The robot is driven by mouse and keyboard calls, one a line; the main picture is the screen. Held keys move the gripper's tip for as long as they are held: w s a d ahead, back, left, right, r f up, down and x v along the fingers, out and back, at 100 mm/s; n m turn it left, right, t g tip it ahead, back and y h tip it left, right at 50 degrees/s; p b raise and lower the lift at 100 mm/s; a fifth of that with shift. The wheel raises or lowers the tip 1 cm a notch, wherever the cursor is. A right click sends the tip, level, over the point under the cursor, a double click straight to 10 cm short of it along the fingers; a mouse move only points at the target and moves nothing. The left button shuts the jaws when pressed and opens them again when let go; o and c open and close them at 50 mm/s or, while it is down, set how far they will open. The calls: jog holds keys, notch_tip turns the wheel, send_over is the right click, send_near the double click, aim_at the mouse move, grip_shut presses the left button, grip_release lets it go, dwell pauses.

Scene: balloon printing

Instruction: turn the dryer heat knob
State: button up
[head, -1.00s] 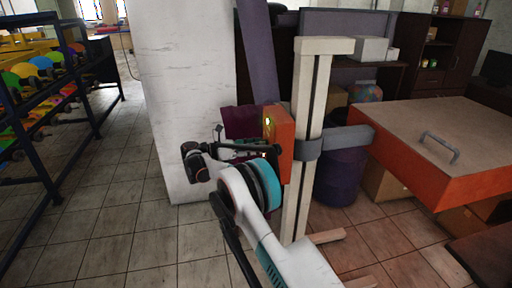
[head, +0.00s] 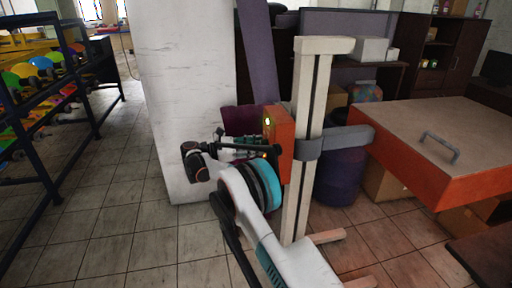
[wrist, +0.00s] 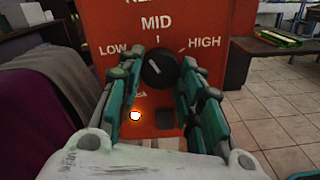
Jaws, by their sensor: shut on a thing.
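The dryer's orange control box (head: 281,128) is mounted on a pale upright post in the head view. In the wrist view its orange front panel (wrist: 205,20) fills the middle. The black heat knob (wrist: 160,68) has LOW, MID and HIGH printed around it. My gripper (wrist: 160,75) is shut on the knob, with a teal finger on either side. In the head view my gripper (head: 245,143) is at the left side of the box.
The pale post (head: 308,130) stands beside the box. The dryer's hinged lid (head: 445,125) is to the right. A shelf rack (head: 45,170) is at far left, with open tiled floor between.

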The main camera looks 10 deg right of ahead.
jog(key=m, duration=0.5)
jog(key=shift+m, duration=0.3)
dwell(0.4)
jog(key=o, duration=1.1)
jog(key=shift+c, duration=0.2)
jog(key=a, duration=0.7)
jog(key=shift+a, duration=0.25)
